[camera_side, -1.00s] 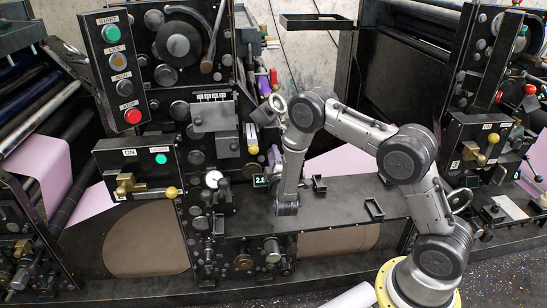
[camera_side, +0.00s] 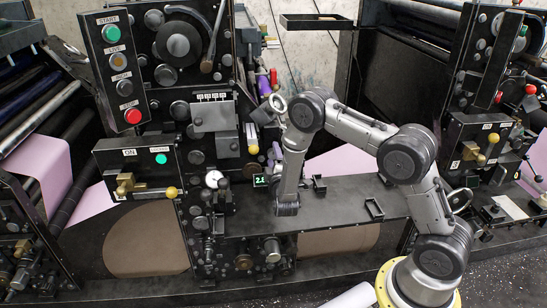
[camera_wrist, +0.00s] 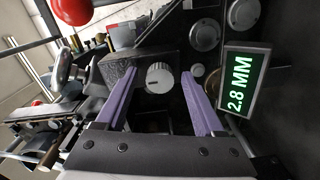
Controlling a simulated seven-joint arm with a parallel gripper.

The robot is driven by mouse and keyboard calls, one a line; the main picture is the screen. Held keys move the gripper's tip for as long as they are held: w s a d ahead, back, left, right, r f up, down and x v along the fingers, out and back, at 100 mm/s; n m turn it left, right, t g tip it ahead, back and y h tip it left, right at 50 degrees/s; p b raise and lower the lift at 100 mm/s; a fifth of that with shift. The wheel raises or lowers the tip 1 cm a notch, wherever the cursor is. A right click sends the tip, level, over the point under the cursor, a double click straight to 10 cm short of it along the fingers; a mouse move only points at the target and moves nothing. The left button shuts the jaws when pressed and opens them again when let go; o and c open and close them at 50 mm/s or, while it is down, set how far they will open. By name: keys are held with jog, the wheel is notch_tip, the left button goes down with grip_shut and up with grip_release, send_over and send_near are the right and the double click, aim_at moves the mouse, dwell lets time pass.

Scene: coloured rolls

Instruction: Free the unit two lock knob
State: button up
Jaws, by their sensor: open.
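In the wrist view, a pale round knob (camera_wrist: 158,80) with a dark mark on its face sits ahead, between my two purple fingers. No label shows on it, so I cannot tell for sure that it is the unit two lock knob. My gripper (camera_wrist: 158,68) is open, with a finger on each side of the knob in the picture and no clear contact. In the side view, my arm reaches the middle of the press, and the knob cannot be made out there.
A lit green display (camera_wrist: 238,82) reading 2.8 MM is close to the right finger; it also shows in the side view (camera_side: 260,181). More round knobs (camera_wrist: 205,35) and a red ball (camera_wrist: 72,10) are nearby. A black shelf (camera_side: 340,205) lies below my arm.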

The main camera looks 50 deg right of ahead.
jog(key=v, duration=1.3)
jog(key=shift+s+a, duration=0.25)
jog(key=shift+d, duration=0.1)
